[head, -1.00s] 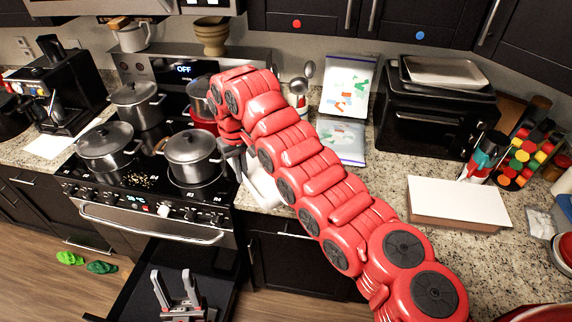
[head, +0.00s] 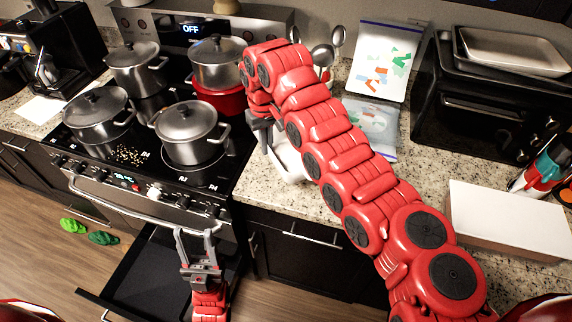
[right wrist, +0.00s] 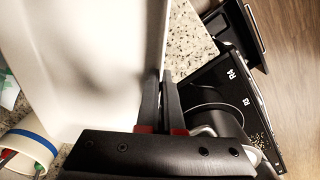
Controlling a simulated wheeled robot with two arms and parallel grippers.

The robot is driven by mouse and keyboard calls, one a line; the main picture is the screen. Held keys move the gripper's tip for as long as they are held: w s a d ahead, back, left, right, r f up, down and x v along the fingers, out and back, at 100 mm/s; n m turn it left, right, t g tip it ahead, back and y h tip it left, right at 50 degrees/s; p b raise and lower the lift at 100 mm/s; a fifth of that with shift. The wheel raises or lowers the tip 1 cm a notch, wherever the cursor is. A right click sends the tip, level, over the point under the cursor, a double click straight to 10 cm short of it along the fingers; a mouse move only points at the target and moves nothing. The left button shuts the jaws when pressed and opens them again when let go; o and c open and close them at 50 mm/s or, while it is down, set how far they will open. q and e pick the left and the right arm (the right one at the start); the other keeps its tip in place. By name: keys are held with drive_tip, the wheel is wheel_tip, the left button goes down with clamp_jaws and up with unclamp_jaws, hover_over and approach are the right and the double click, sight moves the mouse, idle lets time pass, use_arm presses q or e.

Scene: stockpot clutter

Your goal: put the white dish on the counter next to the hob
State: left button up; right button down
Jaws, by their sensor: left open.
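The white dish (head: 287,163) is at the counter's front edge, just right of the hob (head: 150,145), largely hidden behind my right arm in the head view. It also fills the upper left of the right wrist view (right wrist: 85,60). My right gripper (head: 266,140) has its two fingers close together on the dish's rim (right wrist: 163,85). I cannot tell whether the dish rests on the granite counter (head: 245,185) or hangs just above it. My left gripper (head: 196,245) is open and empty, in front of the oven, away from the dish.
Several lidded pots, such as a front-right one (head: 190,132), stand on the hob. An open drawer (head: 160,270) sticks out below. A utensil holder (right wrist: 30,145), a clear bag (head: 372,125), a white-topped box (head: 505,220) and a black toaster oven (head: 470,110) occupy the counter.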

drive_tip(key=f+p, duration=0.1)
drive_tip(key=f, duration=0.3)
drive_tip(key=shift+s+f+p, duration=0.2)
drive_tip(key=shift+f+p, duration=0.15)
drive_tip(key=shift+p, duration=0.05)
wheel_tip(320, 180, down, 3)
drive_tip(key=shift+w+f+p, duration=0.1)
drive_tip(key=shift+p, duration=0.6)
drive_tip(key=shift+f, duration=0.3)
drive_tip(key=c, duration=1.5)
unclamp_jaws()
drive_tip(key=o, duration=0.4)
drive_tip(key=shift+r, duration=0.15)
